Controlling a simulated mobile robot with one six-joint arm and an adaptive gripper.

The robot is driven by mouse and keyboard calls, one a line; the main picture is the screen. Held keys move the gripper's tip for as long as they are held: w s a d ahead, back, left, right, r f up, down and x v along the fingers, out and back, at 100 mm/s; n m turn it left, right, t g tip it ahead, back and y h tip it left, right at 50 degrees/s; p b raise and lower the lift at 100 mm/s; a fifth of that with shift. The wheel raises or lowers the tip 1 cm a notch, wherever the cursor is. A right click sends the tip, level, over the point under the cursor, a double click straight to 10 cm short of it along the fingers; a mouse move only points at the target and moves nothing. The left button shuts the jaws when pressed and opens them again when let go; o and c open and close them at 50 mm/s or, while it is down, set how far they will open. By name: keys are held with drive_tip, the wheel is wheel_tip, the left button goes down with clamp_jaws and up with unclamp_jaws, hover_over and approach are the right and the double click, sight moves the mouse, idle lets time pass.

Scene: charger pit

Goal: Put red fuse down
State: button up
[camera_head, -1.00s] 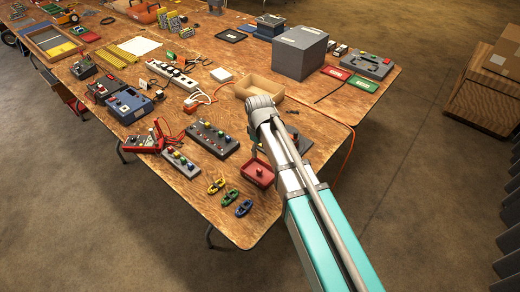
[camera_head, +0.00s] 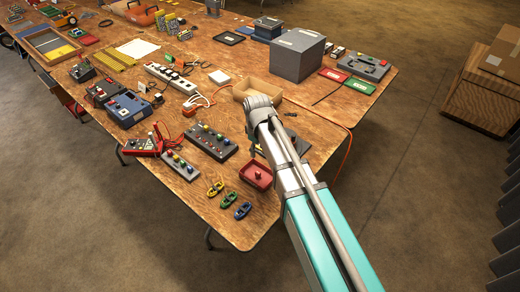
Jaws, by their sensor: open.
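A small red piece, which looks like the red fuse (camera_head: 260,173), stands in a shallow red tray (camera_head: 247,182) near the table's front right edge. My gripper (camera_head: 256,152) hangs below the end of my arm, just behind and above the tray. Its jaws are open and apart from the red piece, as far as I can see. The fingers are small and dark here, and my arm hides part of them and the table behind.
A grey panel with coloured knobs (camera_head: 210,142) lies left of the tray. Three small clips, yellow (camera_head: 215,189), green (camera_head: 229,200) and blue (camera_head: 243,210), lie in front. An open cardboard box (camera_head: 282,88) and a large grey box (camera_head: 298,56) stand behind. An orange cable (camera_head: 347,150) runs along the right edge.

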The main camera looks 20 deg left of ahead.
drive_tip(key=shift+d, duration=0.15)
drive_tip(key=s+d+m, duration=0.3)
drive_tip(key=d+m, duration=0.3)
drive_tip(key=d, duration=1.2)
drive_tip(key=s+d+m, duration=0.3)
drive_tip(key=d+m, duration=0.4)
drive_tip(key=d, duration=1.2)
drive_tip(key=shift+d+m, duration=0.25)
drive_tip(key=shift+m, duration=0.05)
